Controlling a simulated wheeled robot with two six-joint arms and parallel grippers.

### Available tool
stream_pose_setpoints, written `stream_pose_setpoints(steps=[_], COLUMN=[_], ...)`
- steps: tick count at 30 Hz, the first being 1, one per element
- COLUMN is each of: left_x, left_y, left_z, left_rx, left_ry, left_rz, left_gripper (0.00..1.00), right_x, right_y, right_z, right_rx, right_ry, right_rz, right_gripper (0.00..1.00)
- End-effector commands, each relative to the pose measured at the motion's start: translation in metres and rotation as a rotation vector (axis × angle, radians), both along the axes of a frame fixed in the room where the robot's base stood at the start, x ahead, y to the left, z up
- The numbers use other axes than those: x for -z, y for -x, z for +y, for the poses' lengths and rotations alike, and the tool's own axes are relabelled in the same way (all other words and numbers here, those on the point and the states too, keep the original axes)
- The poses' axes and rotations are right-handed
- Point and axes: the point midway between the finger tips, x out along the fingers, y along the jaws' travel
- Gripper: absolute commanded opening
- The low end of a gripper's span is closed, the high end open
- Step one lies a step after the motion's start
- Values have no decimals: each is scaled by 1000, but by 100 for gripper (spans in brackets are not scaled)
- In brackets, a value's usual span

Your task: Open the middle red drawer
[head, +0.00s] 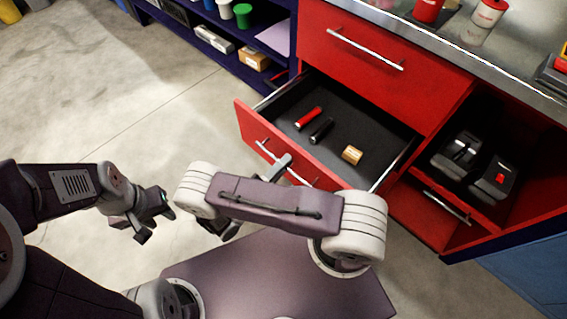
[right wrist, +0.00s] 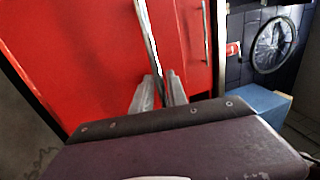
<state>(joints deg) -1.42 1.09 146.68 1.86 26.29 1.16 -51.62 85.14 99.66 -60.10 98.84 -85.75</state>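The middle red drawer (head: 246,122) stands pulled out in the head view. Its dark inside shows a red cylinder, a black cylinder and a small tan block. Its silver handle (head: 264,151) runs along the red front; it also shows in the right wrist view (right wrist: 147,36). My right gripper (right wrist: 160,88) has its fingers on both sides of the handle bar and looks closed on it. My right arm hides part of the drawer front in the head view. My left gripper (head: 155,217) is open and empty, left of the drawer above the floor.
A closed red drawer (head: 375,75) with its own handle is above. A metal worktop (head: 440,45) bears red and white containers. An open bay at right holds two dark devices (head: 457,150). A dark blue shelf (head: 265,22) stands behind. Floor at left is clear.

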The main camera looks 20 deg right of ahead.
Motion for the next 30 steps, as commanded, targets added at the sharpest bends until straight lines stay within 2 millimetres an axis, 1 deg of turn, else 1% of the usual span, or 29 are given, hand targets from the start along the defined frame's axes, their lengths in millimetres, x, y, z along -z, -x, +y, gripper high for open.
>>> stream_pose_setpoints(steps=[8, 11, 18, 21, 24, 30], left_x=[0, -2, -2, 0, 0, 0], left_y=[0, 0, 0, 0, 0, 0], left_z=[0, 0, 0, 0, 0, 0], left_rx=[0, 0, 0, 0, 0, 0], left_ry=[0, 0, 0, 0, 0, 0], left_rz=[0, 0, 0, 0, 0, 0], left_gripper=[36, 36, 36, 36, 36, 36], right_x=[0, 2, 14, 17, 18, 18], right_y=[0, 5, 25, 30, 34, 34], right_z=[2, 14, 62, 75, 81, 82], right_rx=[-1, -4, -5, -3, -1, 1], right_ry=[1, 1, -1, 0, 0, 1], right_rz=[-1, -2, -2, -2, 0, 0], right_gripper=[18, 18, 18, 18, 18, 18])
